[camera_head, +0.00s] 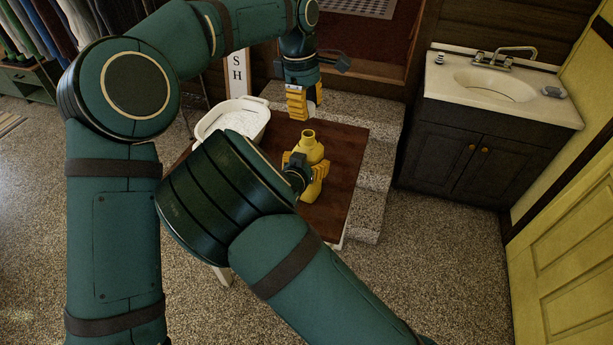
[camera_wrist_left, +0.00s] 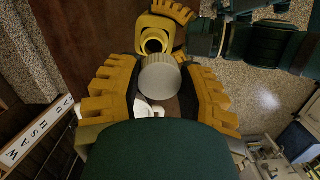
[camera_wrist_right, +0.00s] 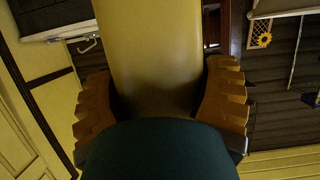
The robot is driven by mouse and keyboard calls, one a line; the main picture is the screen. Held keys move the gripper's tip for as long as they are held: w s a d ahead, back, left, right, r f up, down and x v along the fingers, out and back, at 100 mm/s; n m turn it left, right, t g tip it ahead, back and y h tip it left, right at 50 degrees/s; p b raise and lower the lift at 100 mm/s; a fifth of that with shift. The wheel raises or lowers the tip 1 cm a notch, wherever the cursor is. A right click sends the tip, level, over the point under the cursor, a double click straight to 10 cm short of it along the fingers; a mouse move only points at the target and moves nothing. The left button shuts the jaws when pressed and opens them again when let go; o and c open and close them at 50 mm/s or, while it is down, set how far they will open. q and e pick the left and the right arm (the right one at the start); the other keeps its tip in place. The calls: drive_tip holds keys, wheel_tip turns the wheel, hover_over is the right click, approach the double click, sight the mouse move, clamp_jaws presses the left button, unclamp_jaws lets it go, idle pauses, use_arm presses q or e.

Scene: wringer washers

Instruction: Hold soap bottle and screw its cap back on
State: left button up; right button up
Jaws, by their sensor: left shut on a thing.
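The yellow soap bottle (camera_head: 312,150) is roughly upright over the brown table, its open neck facing up. My right gripper (camera_head: 303,170) is shut around its body; the right wrist view shows the bottle (camera_wrist_right: 150,50) between both fingers (camera_wrist_right: 160,105). I cannot tell whether its base touches the table. My left gripper (camera_head: 297,105) is above the bottle and shut on the pale round cap (camera_wrist_left: 160,77). In the left wrist view the bottle's open mouth (camera_wrist_left: 155,42) shows beyond the cap, apart from it and a little off to one side.
A white tub (camera_head: 236,118) stands at the back left of the brown table (camera_head: 342,150). Speckled stone steps (camera_head: 378,150) rise close behind and right of it. A sink cabinet (camera_head: 480,150) stands farther right, with open floor between.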

sight(311, 134)
drive_tip(key=shift+c, duration=0.4)
use_arm(q)
drive_tip(key=f, duration=0.5)
drive_tip(key=shift+w+d, duration=0.3)
drive_tip(key=shift+f, duration=0.8)
drive_tip(key=shift+s+d+f, duration=0.1)
drive_tip(key=shift+d+f, duration=0.05)
drive_tip(key=shift+f, duration=0.75)
use_arm(e)
drive_tip(key=shift+s+a, duration=0.1)
drive_tip(key=shift+a, duration=0.1)
idle(0.3)
